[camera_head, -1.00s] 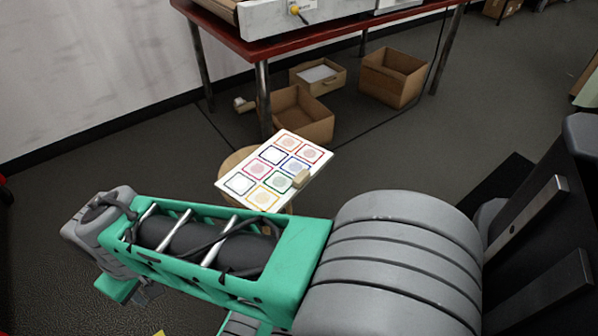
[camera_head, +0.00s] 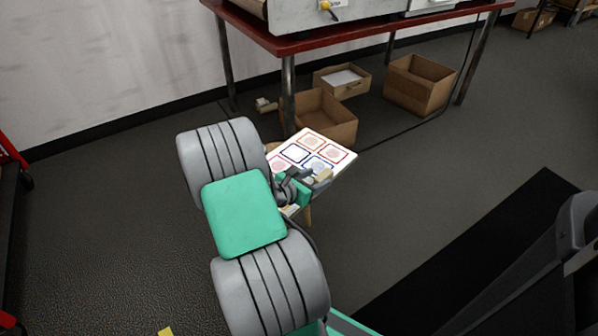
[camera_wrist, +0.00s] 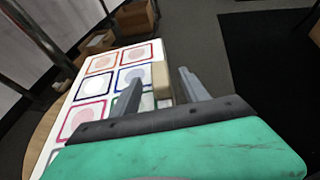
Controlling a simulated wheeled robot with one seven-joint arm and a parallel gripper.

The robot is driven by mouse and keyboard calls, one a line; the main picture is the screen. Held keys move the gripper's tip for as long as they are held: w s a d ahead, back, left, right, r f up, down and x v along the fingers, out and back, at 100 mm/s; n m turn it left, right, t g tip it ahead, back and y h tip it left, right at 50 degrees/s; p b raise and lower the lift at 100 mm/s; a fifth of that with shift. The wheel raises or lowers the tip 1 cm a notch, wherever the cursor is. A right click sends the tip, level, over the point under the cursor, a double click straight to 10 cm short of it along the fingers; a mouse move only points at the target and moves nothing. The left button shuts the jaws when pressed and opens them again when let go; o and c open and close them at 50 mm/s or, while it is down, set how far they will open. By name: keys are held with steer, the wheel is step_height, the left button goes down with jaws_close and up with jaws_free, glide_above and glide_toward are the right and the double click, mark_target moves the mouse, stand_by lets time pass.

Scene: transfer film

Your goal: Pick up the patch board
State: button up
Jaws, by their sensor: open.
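The patch board (camera_head: 346,165) is a white panel with rows of coloured square outlines holding pale round patches. It lies on a small round wooden stool; my arm hides its near left part in the head view. A tan wooden block (camera_head: 323,175) sits at its right edge. In the wrist view the board (camera_wrist: 100,78) runs along the left, and the block (camera_wrist: 161,80) shows just beyond the fingers. My gripper (camera_wrist: 160,85) is open, its two fingers apart near the block and the board's right edge. I cannot tell whether they touch it.
The stool top (camera_wrist: 42,137) shows at the board's left. Open cardboard boxes (camera_head: 326,116) (camera_head: 419,84) stand on the floor under a red-topped table (camera_head: 330,38). Floor to the right of the stool is clear, with a black mat (camera_head: 480,250).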

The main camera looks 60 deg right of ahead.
mark_target(322, 175)
steer(key=b+x, duration=0.1)
steer(key=x, duration=0.1)
steer(key=b+x, duration=0.1)
steer(key=x, duration=0.1)
steer(key=shift+d+f+b, duration=0.15)
steer(key=shift+f+b, duration=0.15)
steer(key=shift+f, duration=0.1)
steer(key=shift+d, duration=0.25)
steer(key=shift+r, duration=0.15)
jaws_close()
steer(key=shift+w+r, duration=0.1)
stand_by(0.5)
